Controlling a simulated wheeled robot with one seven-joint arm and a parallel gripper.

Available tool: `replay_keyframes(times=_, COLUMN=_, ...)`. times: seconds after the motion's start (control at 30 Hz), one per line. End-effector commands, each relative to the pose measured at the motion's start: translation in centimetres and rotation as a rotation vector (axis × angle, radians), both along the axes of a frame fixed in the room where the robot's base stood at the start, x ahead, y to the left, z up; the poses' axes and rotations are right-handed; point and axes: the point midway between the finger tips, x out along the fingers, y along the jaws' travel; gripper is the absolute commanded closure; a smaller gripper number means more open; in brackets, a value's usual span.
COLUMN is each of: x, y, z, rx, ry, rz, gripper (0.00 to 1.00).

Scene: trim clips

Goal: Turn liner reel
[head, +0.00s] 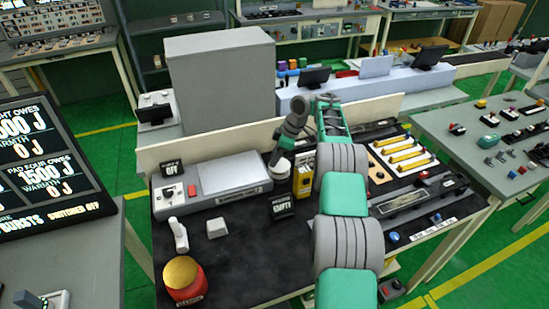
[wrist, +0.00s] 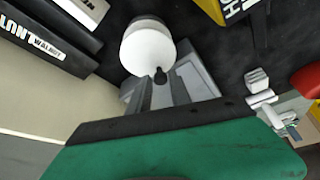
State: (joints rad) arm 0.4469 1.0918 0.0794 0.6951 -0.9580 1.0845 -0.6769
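A white round reel-like body (wrist: 147,47) with a small black knob (wrist: 160,73) shows in the wrist view. I take it for the liner reel; no label on it is readable. In the head view a small white round thing (head: 280,169) stands on the dark bench mat beside the grey machine, partly covered by my gripper (head: 274,157). In the wrist view my gripper (wrist: 160,88) has its two grey fingers apart, one on each side near the knob. Whether they touch the knob cannot be told.
A yellow box (head: 303,179) stands close on the right, with a black "EMPTY" sign (head: 282,206) in front. A grey machine (head: 230,176) is on the left. A red jar with a gold lid (head: 183,275) stands at the front left. The mat's front middle is clear.

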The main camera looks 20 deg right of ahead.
Motion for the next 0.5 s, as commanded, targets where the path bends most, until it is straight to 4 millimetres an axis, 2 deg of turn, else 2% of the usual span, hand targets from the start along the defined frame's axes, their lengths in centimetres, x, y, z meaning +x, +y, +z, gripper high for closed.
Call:
replay_keyframes(times=0.2, x=-0.01, y=0.03, z=-0.02, rx=0.000, ry=0.001, rz=0.000, gripper=0.59)
replay_keyframes(times=0.5, x=0.02, y=0.05, z=0.39, rx=0.001, ry=-0.001, rz=0.001, gripper=0.59)
